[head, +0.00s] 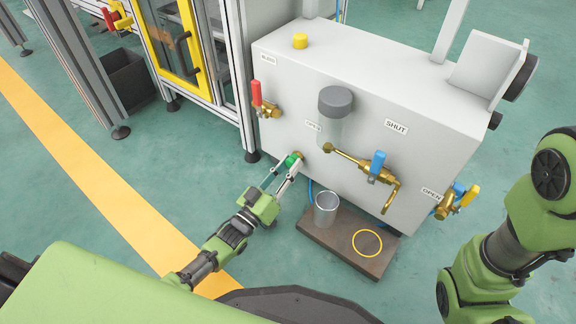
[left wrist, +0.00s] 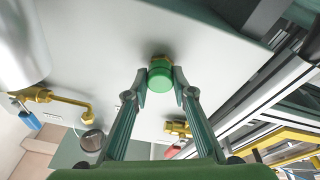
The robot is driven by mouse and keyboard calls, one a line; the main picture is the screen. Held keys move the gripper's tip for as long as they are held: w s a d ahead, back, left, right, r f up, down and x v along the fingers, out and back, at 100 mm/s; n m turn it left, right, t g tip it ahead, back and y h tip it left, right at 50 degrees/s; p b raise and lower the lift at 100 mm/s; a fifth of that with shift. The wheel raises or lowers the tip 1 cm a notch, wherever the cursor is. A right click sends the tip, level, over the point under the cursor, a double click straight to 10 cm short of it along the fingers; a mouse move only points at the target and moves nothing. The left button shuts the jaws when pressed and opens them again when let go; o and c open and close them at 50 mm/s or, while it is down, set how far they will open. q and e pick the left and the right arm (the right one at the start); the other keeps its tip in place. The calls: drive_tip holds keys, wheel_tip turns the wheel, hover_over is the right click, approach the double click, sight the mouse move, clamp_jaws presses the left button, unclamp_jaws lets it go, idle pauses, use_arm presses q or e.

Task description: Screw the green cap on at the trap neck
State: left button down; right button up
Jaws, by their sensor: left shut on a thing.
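The green cap (head: 291,160) sits at the brass trap neck (head: 300,154) on the front of the white cabinet. It also shows in the left wrist view as a green cap (left wrist: 160,78) against the brass neck (left wrist: 160,59), in line with it. I cannot tell how far it is threaded on. My left gripper (head: 288,165) is shut on the cap, with one finger on each side, as the left wrist view of the gripper (left wrist: 160,88) shows. My right arm is at the right edge of the head view; its gripper is out of frame.
Right of the neck are a grey-topped clear bowl (head: 335,103) and a brass valve with a blue handle (head: 376,163). A red-handled valve (head: 264,103) is up left.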

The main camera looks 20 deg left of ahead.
sight(301, 130)
use_arm(q)
drive_tip(key=m, duration=0.3)
drive_tip(key=m+h, duration=0.1)
drive_tip(key=m, duration=0.5)
drive_tip(key=shift+w+a+f+m+g+h, duration=0.1)
drive_tip(key=shift+w+a+m+g+h, duration=0.1)
drive_tip(key=shift+w+m+g+h, duration=0.15)
drive_tip(key=c, duration=1.8)
unclamp_jaws()
drive_tip(key=shift+d, duration=0.1)
drive_tip(key=shift+o, duration=0.8)
drive_tip(key=shift+d+f, duration=0.15)
drive_tip(key=shift+d+r+p, duration=0.1)
drive_tip(key=shift+r+p, duration=0.2)
drive_tip(key=shift+p, duration=0.05)
wheel_tip(301, 130, up, 10)
drive_tip(key=shift+w+f, duration=0.1)
drive_tip(key=shift+f, duration=0.1)
